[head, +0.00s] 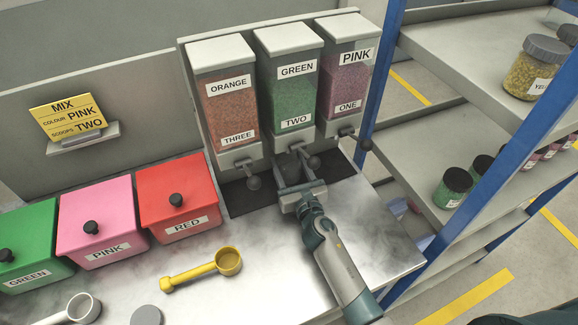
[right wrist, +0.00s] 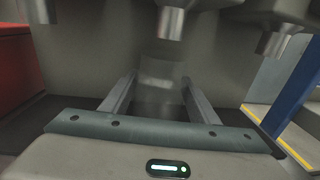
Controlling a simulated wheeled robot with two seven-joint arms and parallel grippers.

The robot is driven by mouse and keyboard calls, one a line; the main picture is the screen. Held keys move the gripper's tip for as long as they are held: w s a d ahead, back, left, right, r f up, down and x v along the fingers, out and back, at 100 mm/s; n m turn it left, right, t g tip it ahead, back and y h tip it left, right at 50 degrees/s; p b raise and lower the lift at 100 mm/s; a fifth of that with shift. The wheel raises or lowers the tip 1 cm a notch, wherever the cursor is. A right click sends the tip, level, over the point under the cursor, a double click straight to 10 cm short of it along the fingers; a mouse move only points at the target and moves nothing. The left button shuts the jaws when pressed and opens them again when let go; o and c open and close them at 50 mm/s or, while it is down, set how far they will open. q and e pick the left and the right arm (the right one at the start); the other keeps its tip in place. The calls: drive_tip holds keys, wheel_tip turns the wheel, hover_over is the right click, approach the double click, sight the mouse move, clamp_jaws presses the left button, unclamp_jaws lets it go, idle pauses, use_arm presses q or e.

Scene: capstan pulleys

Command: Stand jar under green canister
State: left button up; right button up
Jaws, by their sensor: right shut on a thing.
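The green canister (head: 289,95), labelled GREEN and TWO, stands between the orange and pink ones. My right gripper (head: 290,168) is under its outlet, low over the dark mat (head: 238,195). In the right wrist view, its two fingers (right wrist: 158,98) are shut on a pale, see-through jar (right wrist: 160,72). A metal spout (right wrist: 170,22) hangs above and just beyond the jar. The jar is mostly hidden by my gripper in the head view. I cannot tell whether its base touches the mat. My left gripper is not in view.
The orange canister (head: 226,100) and pink canister (head: 345,75) flank the green one, with lever knobs close to my gripper. Green, pink (head: 95,215) and red bins stand left. A yellow scoop (head: 215,268) lies on the counter. Shelves with filled jars (head: 453,190) are at right.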

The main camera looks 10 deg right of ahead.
drive_tip(key=shift+s+f, duration=0.15)
drive_tip(key=shift+f, duration=0.3)
drive_tip(key=shift+f, duration=0.2)
drive_tip(key=o, duration=1.1)
drive_tip(key=shift+c, duration=0.2)
drive_tip(key=shift+r, duration=0.15)
drive_tip(key=shift+r, duration=0.15)
drive_tip(key=shift+s, duration=0.3)
drive_tip(key=s, duration=0.3)
drive_tip(key=s+d+b, duration=0.1)
drive_tip(key=s, duration=0.7)
drive_tip(key=shift+s+d+b, duration=0.15)
drive_tip(key=shift+b, duration=0.15)
